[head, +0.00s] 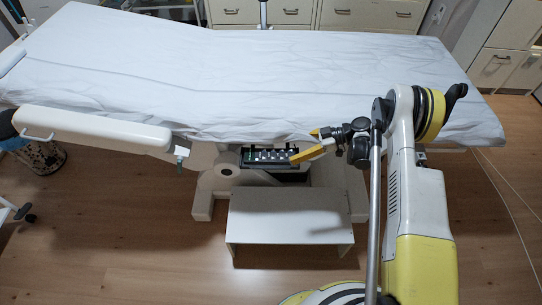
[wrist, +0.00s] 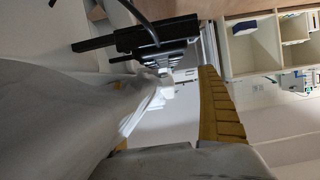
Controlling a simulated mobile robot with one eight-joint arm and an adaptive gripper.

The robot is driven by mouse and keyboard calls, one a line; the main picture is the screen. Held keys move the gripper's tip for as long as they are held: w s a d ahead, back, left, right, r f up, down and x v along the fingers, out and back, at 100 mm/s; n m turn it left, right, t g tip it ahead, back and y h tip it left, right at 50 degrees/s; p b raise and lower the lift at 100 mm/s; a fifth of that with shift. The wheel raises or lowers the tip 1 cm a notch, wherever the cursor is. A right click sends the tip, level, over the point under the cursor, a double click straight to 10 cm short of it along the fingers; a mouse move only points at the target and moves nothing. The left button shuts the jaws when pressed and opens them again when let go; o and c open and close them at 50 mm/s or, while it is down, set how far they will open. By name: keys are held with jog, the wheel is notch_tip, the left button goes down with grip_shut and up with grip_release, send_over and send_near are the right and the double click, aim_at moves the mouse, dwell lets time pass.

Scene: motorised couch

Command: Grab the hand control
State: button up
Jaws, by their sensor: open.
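The hand control (head: 267,155) is a dark box with a row of pale buttons on top. It hangs at the couch's near side, just under the sheet's edge. In the wrist view the hand control (wrist: 150,38) appears as dark bars and a dark box at the upper middle. My gripper (head: 304,144) has yellow fingers, open around the right end of the control; whether they touch it I cannot tell. In the wrist view one ridged yellow finger (wrist: 220,108) is plain; the other is mostly hidden by the white sheet.
The couch (head: 240,75) with its white sheet lies over the control and close to my gripper. A white step (head: 288,222) stands on the floor below. A padded armrest (head: 92,128) sticks out at the left.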

aim_at(268, 155)
jog(key=b+x, duration=0.1)
jog(key=x, duration=0.3)
jog(key=shift+f, duration=0.15)
jog(key=b+x, duration=0.2)
jog(key=x, duration=0.1)
jog(key=b+x, duration=0.1)
jog(key=x, duration=0.1)
jog(key=shift+s+a+f, duration=0.1)
jog(key=shift+s, duration=0.25)
jog(key=c, duration=1.3)
jog(key=shift+c, duration=0.4)
